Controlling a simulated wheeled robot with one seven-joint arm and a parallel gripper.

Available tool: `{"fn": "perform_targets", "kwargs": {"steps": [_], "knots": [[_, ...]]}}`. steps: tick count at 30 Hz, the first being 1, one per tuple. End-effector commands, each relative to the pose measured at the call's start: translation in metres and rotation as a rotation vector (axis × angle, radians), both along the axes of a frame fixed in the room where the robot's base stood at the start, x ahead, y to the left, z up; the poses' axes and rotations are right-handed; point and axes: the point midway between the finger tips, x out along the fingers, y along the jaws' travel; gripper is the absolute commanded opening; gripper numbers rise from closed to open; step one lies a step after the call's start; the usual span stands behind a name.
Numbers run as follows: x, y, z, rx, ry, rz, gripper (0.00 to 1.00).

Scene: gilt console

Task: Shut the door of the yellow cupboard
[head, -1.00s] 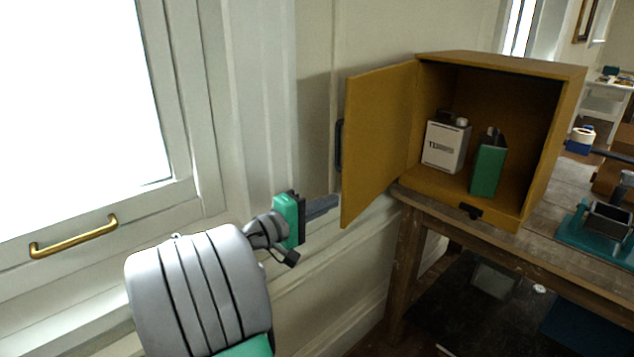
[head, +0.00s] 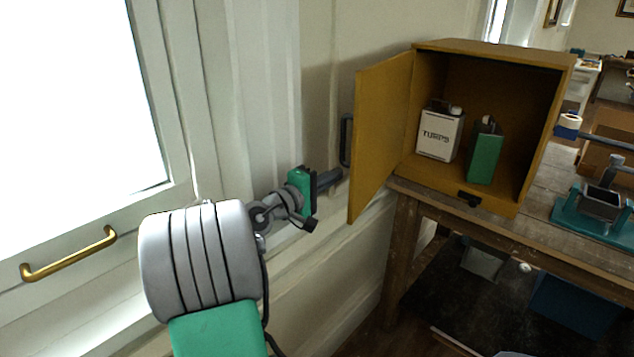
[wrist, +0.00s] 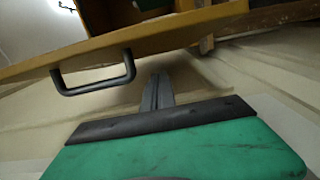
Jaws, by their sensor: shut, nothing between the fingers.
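The yellow cupboard (head: 497,47) stands on a wooden workbench, and its door (head: 382,135) hangs wide open to the left. A dark bar handle (head: 346,140) is on the door's outer face; it also shows in the wrist view (wrist: 95,84). My gripper (head: 338,176) is shut and empty, at the outer side of the door, just below the handle. In the wrist view the fingertips (wrist: 158,80) point toward the door's outer side, right of the handle. I cannot tell whether they touch the door.
Inside the cupboard are a white can (head: 439,134) and a green can (head: 484,155). The workbench (head: 425,196) carries a teal vise-like tool (head: 597,205) at right. The wall and window with a brass handle (head: 68,254) are close on the left.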

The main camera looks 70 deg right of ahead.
Motion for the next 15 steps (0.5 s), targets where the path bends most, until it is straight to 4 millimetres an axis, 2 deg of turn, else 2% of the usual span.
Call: {"fn": "perform_targets", "kwargs": {"steps": [1,6,15], "knots": [[-0.012,0.004,0.002,0.0,0.002,-0.004,0.0],[-0.031,0.009,0.001,0.001,0.002,-0.002,0.0],[-0.036,0.009,0.0,0.0,0.001,-0.003,0.0]]}}
